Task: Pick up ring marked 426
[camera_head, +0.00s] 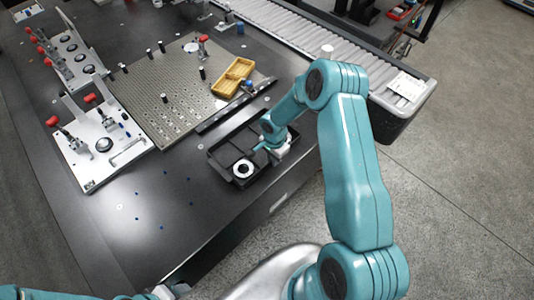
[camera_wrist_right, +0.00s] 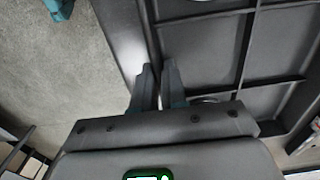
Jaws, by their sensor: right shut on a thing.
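A white ring with a dark centre (camera_head: 243,168) lies in the black divided tray (camera_head: 217,157) near the table's front edge. No number is readable on it. The rim of a pale round thing (camera_wrist_right: 195,1) shows at the top of the right wrist view. Part of another (camera_wrist_right: 208,100) shows beside my right fingers, mostly hidden. My right gripper (camera_head: 278,156) is at the tray's near side, apart from the white ring. In the right wrist view its fingers (camera_wrist_right: 158,72) close around the tray's outer wall (camera_wrist_right: 150,30). My left arm's end (camera_head: 160,292) is cut off at the bottom edge.
Fixture plates with red-handled clamps (camera_head: 98,150) stand at left. A roller conveyor (camera_head: 300,35) runs at the back right. The table front left of the tray is mostly clear.

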